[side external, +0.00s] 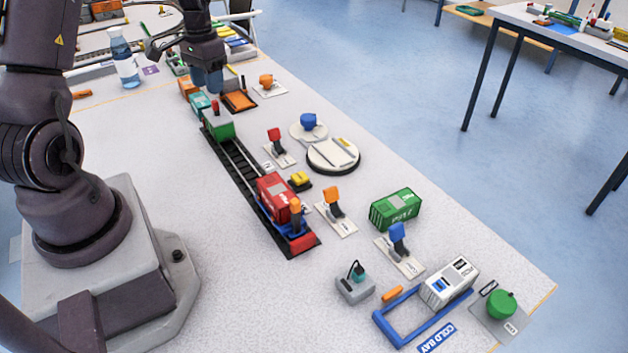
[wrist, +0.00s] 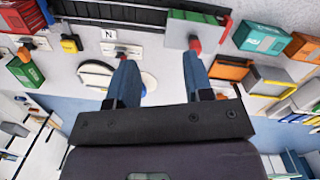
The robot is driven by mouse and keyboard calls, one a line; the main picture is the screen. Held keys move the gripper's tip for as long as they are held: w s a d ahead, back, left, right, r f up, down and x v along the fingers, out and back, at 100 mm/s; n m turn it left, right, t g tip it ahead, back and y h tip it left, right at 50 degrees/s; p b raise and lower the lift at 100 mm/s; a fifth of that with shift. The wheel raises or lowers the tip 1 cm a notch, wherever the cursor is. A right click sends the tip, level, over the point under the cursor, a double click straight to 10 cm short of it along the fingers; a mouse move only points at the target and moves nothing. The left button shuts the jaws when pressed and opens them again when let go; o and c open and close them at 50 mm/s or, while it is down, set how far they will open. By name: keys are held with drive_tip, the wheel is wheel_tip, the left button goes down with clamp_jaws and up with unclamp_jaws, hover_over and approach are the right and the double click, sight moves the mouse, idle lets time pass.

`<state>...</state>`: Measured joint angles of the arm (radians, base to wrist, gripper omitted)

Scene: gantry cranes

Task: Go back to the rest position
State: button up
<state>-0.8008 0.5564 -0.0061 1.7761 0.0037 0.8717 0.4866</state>
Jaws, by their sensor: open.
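My gripper (side external: 207,84) hangs at the far end of the table, above the table top and near the far end of the black rail track (side external: 241,165). Its fingers point down. In the wrist view the two blue fingers (wrist: 160,68) stand apart with nothing between them, so it is open and empty. A green wagon (side external: 220,127) with a red knob sits on the track just in front of the gripper. In the wrist view this wagon (wrist: 183,32) shows beyond the fingertips, and I see no contact.
A red container (side external: 273,192) rides the track's near end. A water bottle (side external: 124,60) stands left of the gripper. A teal container (side external: 200,103) and an orange tray (side external: 239,101) lie close by. Levers, a round turntable (side external: 322,161) and a green container (side external: 395,208) fill the right side.

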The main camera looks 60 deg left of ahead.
drive_tip(key=s+d+r+m+t, duration=0.1)
drive_tip(key=s+d+r+t, duration=0.1)
drive_tip(key=d+r, duration=0.4)
drive_tip(key=s+d+r+m+t, duration=0.1)
drive_tip(key=s+d+r, duration=0.3)
drive_tip(key=d, duration=0.9)
drive_tip(key=s+d+r+m+t, duration=0.1)
drive_tip(key=s+d+r+t, duration=0.2)
drive_tip(key=d+r, duration=0.5)
drive_tip(key=shift+d+m+y, duration=0.3)
drive_tip(key=shift+d, duration=0.75)
